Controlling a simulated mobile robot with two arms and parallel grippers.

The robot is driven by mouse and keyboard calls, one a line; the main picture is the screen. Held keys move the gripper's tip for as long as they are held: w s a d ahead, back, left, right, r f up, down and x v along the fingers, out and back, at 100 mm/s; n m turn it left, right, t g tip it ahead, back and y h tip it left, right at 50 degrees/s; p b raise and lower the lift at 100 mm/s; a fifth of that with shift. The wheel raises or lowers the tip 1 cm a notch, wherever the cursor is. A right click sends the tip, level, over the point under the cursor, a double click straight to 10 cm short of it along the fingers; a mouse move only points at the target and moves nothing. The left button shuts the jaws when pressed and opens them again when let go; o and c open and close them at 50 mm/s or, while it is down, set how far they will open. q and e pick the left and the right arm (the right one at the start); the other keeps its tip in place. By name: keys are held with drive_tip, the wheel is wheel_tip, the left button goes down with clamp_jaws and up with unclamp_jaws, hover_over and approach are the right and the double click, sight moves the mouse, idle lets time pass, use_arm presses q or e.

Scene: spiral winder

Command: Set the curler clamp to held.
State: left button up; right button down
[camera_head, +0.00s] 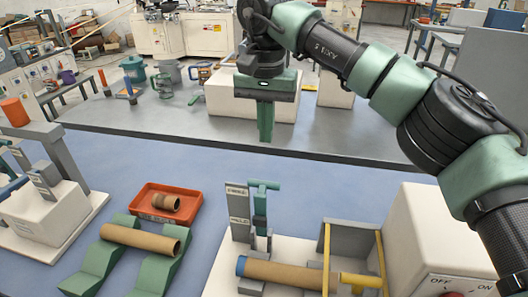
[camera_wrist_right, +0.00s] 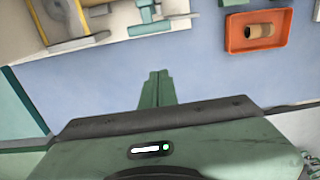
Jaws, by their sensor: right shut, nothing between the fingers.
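The curler clamp (camera_head: 261,203) stands on a cream base left of the winder box, with a green T-shaped handle on top and a dark collar on its stem. Beside it is a grey upright plate (camera_head: 238,208) with two labels; the lower seems to read HELD, the upper is hard to read. The clamp's handle also shows at the top of the right wrist view (camera_wrist_right: 150,28). My right gripper (camera_head: 266,138) hangs fingers down, shut and empty, above and beyond the clamp, apart from it. Its fingers show in the wrist view (camera_wrist_right: 156,76). My left gripper is out of view.
A cardboard tube (camera_head: 285,273) with a blue end lies in front of the clamp, beside yellow bars (camera_head: 360,280). A white box with an OFF/ON switch (camera_head: 445,230) stands right. Left are green cradles (camera_head: 95,262) with a tube and a red tray (camera_head: 152,212).

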drive_tip(key=s+f+p, duration=0.2)
drive_tip(key=s+f, duration=0.1)
drive_tip(key=f, duration=0.5)
drive_tip(key=shift+s+a, duration=0.25)
drive_tip(key=shift+a, duration=0.05)
drive_tip(key=shift+w, duration=0.1)
